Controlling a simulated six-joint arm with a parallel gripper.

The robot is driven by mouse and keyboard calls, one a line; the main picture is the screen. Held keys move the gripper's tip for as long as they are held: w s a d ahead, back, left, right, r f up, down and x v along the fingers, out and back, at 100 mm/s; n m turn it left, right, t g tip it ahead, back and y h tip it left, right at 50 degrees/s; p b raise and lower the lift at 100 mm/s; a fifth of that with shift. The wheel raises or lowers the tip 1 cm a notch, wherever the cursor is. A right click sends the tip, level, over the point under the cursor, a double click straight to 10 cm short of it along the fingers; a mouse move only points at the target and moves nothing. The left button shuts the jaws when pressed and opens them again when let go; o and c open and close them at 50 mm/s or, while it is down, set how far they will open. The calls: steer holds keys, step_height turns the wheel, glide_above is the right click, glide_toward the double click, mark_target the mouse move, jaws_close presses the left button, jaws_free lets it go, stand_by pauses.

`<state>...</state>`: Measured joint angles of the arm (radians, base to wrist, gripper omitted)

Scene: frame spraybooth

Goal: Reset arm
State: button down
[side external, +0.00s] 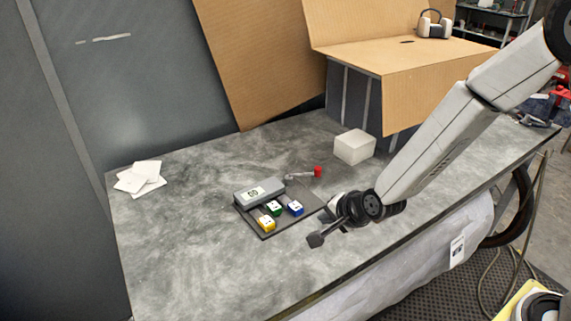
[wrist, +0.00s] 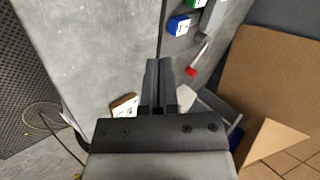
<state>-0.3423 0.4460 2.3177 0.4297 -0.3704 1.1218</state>
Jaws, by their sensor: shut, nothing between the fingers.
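My gripper (side external: 316,240) is shut and empty in the side view. It hangs over the grey table (side external: 190,240), in front of and to the right of a small dark tray. In the wrist view its two fingers (wrist: 158,68) lie together with nothing between them. The blue block (wrist: 178,25) and part of the green block (wrist: 193,3) also show in the wrist view. My gripper appears apart from all of them.
A red-ended grey stick (side external: 304,174) lies behind the tray. White papers (side external: 141,179) lie at the left. The table's front left is clear.

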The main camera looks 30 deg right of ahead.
steer(key=s+d+r+n+g, duration=0.4)
steer(key=s+d+n+g, duration=0.1)
steer(key=s+d+n, duration=0.7)
steer(key=shift+s+n+g+h, duration=0.4)
steer(key=shift+s+n, duration=0.3)
steer(key=shift+n, duration=0.4)
steer(key=c, duration=0.9)
jaws_free()
steer(key=shift+w, duration=0.1)
steer(key=o, duration=0.3)
steer(key=shift+w, duration=0.25)
steer(key=w+a+f, duration=0.1)
steer(key=w+a, duration=0.4)
steer(key=w, duration=0.3)
steer(key=w+a+f+t, duration=0.1)
steer(key=w+a+f, duration=0.1)
steer(key=w+a, duration=0.3)
steer(key=w+a+f+t, duration=0.1)
steer(key=w+a, duration=0.4)
steer(key=w, duration=0.8)
steer(key=shift+w+f+n, duration=0.2)
steer(key=shift+f+n, duration=0.2)
